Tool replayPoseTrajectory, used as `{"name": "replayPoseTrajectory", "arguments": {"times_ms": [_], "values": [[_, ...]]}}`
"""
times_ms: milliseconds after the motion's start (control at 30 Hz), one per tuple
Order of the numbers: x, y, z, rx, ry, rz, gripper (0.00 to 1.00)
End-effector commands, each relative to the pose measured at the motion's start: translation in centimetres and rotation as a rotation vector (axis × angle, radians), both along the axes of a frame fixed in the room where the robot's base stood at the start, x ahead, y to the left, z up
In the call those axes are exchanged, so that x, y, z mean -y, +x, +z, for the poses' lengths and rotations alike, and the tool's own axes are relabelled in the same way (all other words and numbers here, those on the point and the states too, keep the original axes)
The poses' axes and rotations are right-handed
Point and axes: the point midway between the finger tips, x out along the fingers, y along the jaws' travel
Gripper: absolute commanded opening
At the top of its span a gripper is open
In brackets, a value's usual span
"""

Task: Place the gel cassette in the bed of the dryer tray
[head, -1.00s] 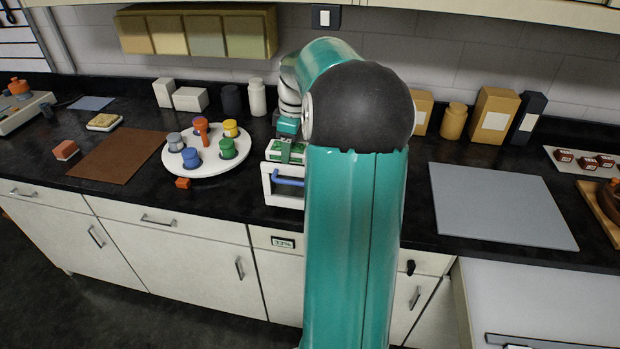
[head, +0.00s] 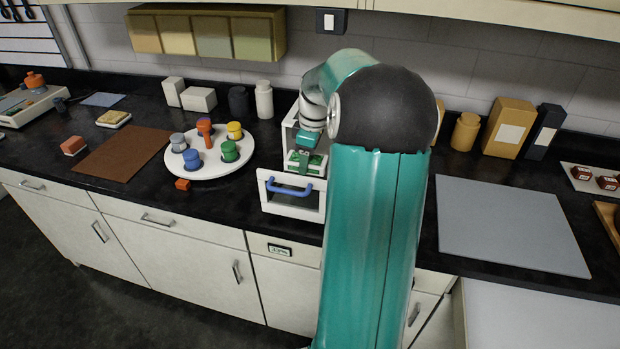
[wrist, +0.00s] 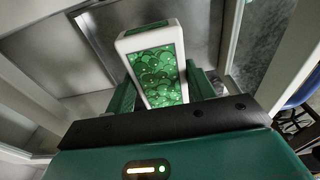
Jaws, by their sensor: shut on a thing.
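The gel cassette (wrist: 156,62), a white frame with a bubbly green face, stands tilted between the two green fingers of my gripper (wrist: 163,88). My gripper is shut on it. In the head view the cassette (head: 303,165) shows just below my gripper (head: 306,148), at the open front of a white box-like dryer (head: 290,116). A grey metal surface (wrist: 72,62) lies beyond the cassette in the wrist view, seemingly the tray bed. I cannot tell whether the cassette touches it. My arm hides the dryer's right side.
The dryer's white front panel with a blue handle (head: 290,189) is lowered toward the counter edge. A round white tray (head: 208,163) with several coloured pots stands to the left. A small orange block (head: 182,184) lies near it. A grey mat (head: 510,225) is bare at the right.

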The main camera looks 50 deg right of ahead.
Motion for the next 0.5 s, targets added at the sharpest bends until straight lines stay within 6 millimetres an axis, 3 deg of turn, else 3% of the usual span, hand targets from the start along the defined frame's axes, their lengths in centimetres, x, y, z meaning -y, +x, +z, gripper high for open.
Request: {"name": "replayPoseTrajectory", "arguments": {"times_ms": [400,500], "values": [[0.0,0.0,-5.8,-0.001,0.002,-0.002,0.28],[0.1,0.0,-6.4,0.001,0.000,-0.002,0.28]]}}
